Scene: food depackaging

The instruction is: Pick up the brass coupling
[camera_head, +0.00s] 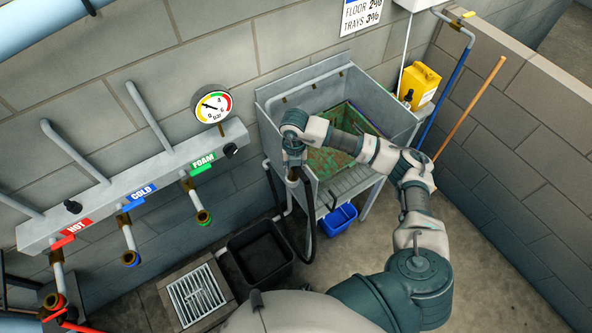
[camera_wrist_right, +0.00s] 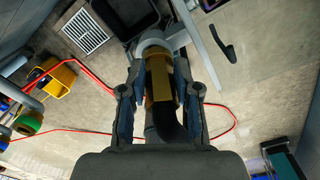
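The brass coupling (camera_wrist_right: 161,82) shows in the middle of the right wrist view, with a black hose (camera_wrist_right: 165,122) running from it towards my palm. My right gripper (camera_wrist_right: 161,72) has one finger on each side of the coupling. Whether both pads touch it is not clear. In the head view my right gripper (camera_head: 293,168) points down in front of the sink's left front corner and covers most of the coupling. A bit of brass shows just below it, and the black hose (camera_head: 309,235) hangs in a loop. My left gripper is in neither view.
A metal sink (camera_head: 398,105) with a green-stained inside stands behind my right arm. A wall manifold (camera_head: 110,200) with HOT, COLD and FOAM outlets is at left. A black tub (camera_head: 262,255), a blue bin (camera_head: 340,219) and a floor grate (camera_head: 195,294) are below.

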